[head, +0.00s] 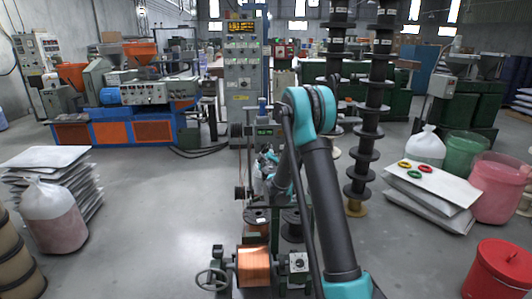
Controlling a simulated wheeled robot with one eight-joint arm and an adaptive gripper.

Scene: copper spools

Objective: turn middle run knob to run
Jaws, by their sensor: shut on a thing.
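My gripper (266,168) is at the middle of the machine line, just below a small box with a green-lit display (265,132). It is small and partly hidden by my arm. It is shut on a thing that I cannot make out. The middle run knob cannot be told apart there. A pale control plate with a dark round knob (298,262) is at the front of the line, right of a copper spool (254,267), apart from my gripper. Its setting is too small to read.
A handwheel (212,279) sticks out left of the copper spool. Dark spool stacks (368,130) stand right of my arm. A tall grey cabinet (243,70) rises behind the gripper. White sacks (60,165) lie at left, a red bin (503,268) at right. Open floor lies on both sides.

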